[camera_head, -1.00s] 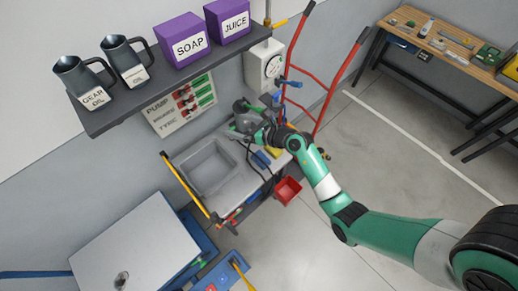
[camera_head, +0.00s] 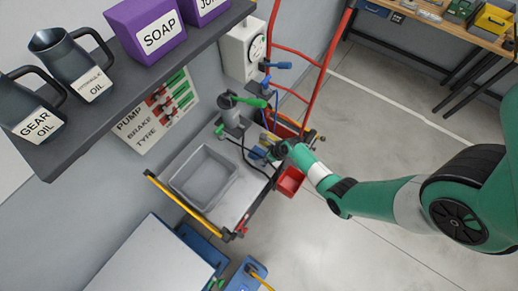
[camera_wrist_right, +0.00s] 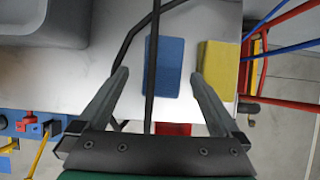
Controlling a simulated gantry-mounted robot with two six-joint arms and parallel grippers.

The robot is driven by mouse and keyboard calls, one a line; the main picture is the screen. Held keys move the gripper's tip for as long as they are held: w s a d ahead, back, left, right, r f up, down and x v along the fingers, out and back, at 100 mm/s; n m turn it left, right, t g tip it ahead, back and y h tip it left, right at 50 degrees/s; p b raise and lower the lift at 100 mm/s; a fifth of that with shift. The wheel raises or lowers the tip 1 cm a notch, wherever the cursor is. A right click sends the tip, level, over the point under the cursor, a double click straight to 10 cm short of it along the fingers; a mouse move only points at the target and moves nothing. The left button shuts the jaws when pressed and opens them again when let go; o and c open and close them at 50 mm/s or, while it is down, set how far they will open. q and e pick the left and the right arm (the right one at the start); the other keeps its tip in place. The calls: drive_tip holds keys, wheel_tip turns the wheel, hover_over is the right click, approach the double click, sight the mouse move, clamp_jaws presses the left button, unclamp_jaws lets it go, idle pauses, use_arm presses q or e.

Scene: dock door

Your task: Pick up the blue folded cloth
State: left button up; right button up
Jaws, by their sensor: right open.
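The blue folded cloth (camera_wrist_right: 168,68) lies flat on the pale grey cart top in the right wrist view, and a thin black bar or hose crosses in front of it. In the head view, the cloth is small and partly hidden by my right gripper (camera_head: 264,152). In the right wrist view, my right gripper (camera_wrist_right: 157,78) is open and empty, with one fingertip on each side of the cloth in the picture. I cannot tell how far above it the fingers are. My left gripper is not in view.
A yellow block (camera_wrist_right: 218,66) lies just right of the cloth. A grey basin (camera_head: 203,178) takes up the cart's left part. A red bin (camera_head: 290,181) hangs at the cart's edge. A grey pump with a green handle (camera_head: 236,112) stands behind, near a red hand truck (camera_head: 326,75).

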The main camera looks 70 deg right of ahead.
sight(259, 155)
drive_tip(key=b+x, duration=0.3)
drive_tip(key=x, duration=0.2)
drive_tip(key=shift+d+f+b, duration=0.2)
drive_tip(key=shift+f+b, duration=0.1)
drive_tip(key=shift+b, duration=0.1)
drive_tip(key=shift+w+r, duration=0.1)
drive_tip(key=shift+c, duration=0.2)
drive_tip(key=c, duration=1.2)
drive_tip(key=r+p, duration=0.2)
drive_tip(key=r, duration=0.1)
drive_tip(key=r+p, duration=0.1)
drive_tip(key=shift+s+d+r+p, duration=0.15)
drive_tip(key=shift+s+r+p, duration=0.1)
drive_tip(key=shift+p, duration=0.15)
drive_tip(key=s+r+p, duration=0.1)
drive_tip(key=r, duration=0.1)
drive_tip(key=s+d+r+p, duration=0.1)
drive_tip(key=s+r+p, duration=0.1)
drive_tip(key=shift+s+d+r, duration=0.15)
drive_tip(key=shift+s+r, duration=0.05)
drive_tip(key=s+d+r, duration=0.1)
drive_tip(key=s, duration=0.2)
drive_tip(key=s+d+r+p, duration=0.1)
drive_tip(key=s, duration=0.2)
drive_tip(key=s+d+r, duration=0.1)
drive_tip(key=s+r, duration=0.1)
drive_tip(key=s, duration=0.1)
drive_tip(key=shift+s+d+p, duration=0.15)
drive_tip(key=shift+p, duration=0.15)
